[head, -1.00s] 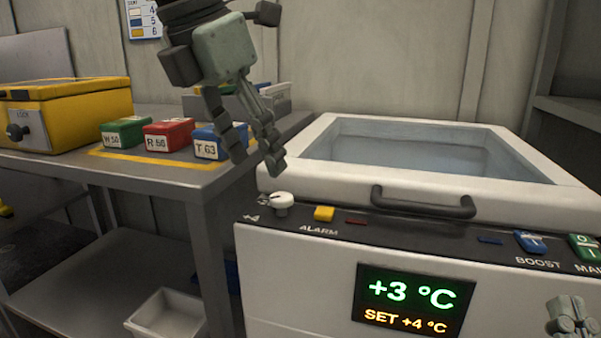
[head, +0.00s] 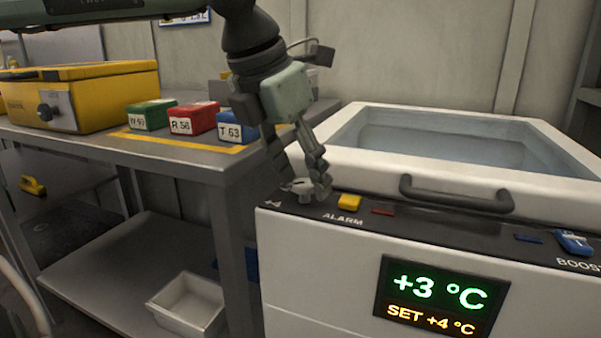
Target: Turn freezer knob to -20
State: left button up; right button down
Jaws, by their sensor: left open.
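The white freezer (head: 330,255) stands at the right with a glass-topped lid and a dark control strip. Its white knob (head: 304,193) sits at the left end of the strip. The display (head: 440,297) reads +3 °C in green and SET +4 °C in orange. My left gripper (head: 308,192) is open and points down at the knob, with its fingertips around or just beside it; I cannot tell whether they touch. The fingers partly hide the knob. My right gripper is out of the picture.
A yellow ALARM button (head: 349,202) is close to the right of the knob. A dark lid handle (head: 456,196) is farther right. A grey table (head: 190,165) at left holds green, red and blue boxes and a yellow case (head: 85,95).

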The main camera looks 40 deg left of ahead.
pick_arm(q)
jog(key=c, duration=1.1)
jog(key=shift+c, duration=0.2)
